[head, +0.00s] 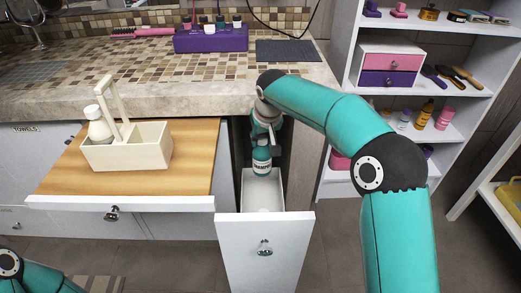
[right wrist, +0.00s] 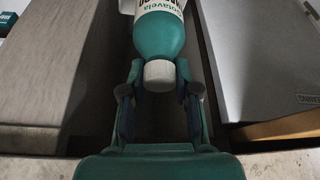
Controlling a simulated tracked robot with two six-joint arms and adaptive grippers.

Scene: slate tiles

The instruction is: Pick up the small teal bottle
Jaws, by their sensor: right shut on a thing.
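The small teal bottle (head: 262,161) with a white label hangs upright over the open white drawer, near its back end. In the right wrist view the bottle (right wrist: 160,35) shows its white cap between the fingers. My right gripper (head: 262,143) points down and is shut on the bottle at its cap end. Its two fingers also show in the right wrist view (right wrist: 160,76). Whether the bottle's base touches the drawer floor, I cannot tell. Only a link of my left arm shows at the lower left; its gripper is out of view.
The open drawer (head: 265,222) has walls close around the bottle. A wooden pull-out board (head: 60,178) on the left holds a cream caddy (head: 128,150) with a white bottle. The tiled counter (head: 130,75) overhangs behind. White shelves (head: 345,50) stand at the right.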

